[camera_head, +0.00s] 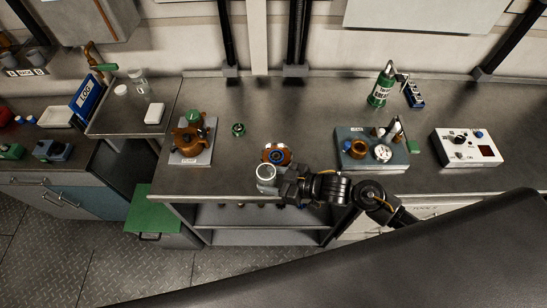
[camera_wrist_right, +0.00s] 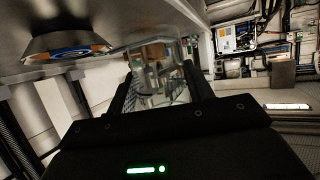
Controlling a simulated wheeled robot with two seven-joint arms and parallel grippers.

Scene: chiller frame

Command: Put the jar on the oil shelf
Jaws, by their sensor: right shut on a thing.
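The jar (camera_head: 266,173) is clear glass with a pale rim. My right gripper (camera_head: 280,183) is shut on it, at the front edge of the workbench. In the right wrist view the clear jar (camera_wrist_right: 155,62) sits between the two dark fingers of my right gripper (camera_wrist_right: 160,90). An orange-brown round piece with a blue ring (camera_head: 277,154) is just behind the jar on the bench. An open shelf (camera_head: 262,217) lies under the bench front; no label shows which shelf is the oil shelf. My left gripper is not in view.
A brown pot-like device (camera_head: 190,139) stands left on the bench, and a grey-blue block with fittings (camera_head: 372,150) stands right. A green bottle (camera_head: 381,86) and a white control box (camera_head: 467,147) are farther right. A side tray (camera_head: 112,119) holds glassware. The bench's back middle is clear.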

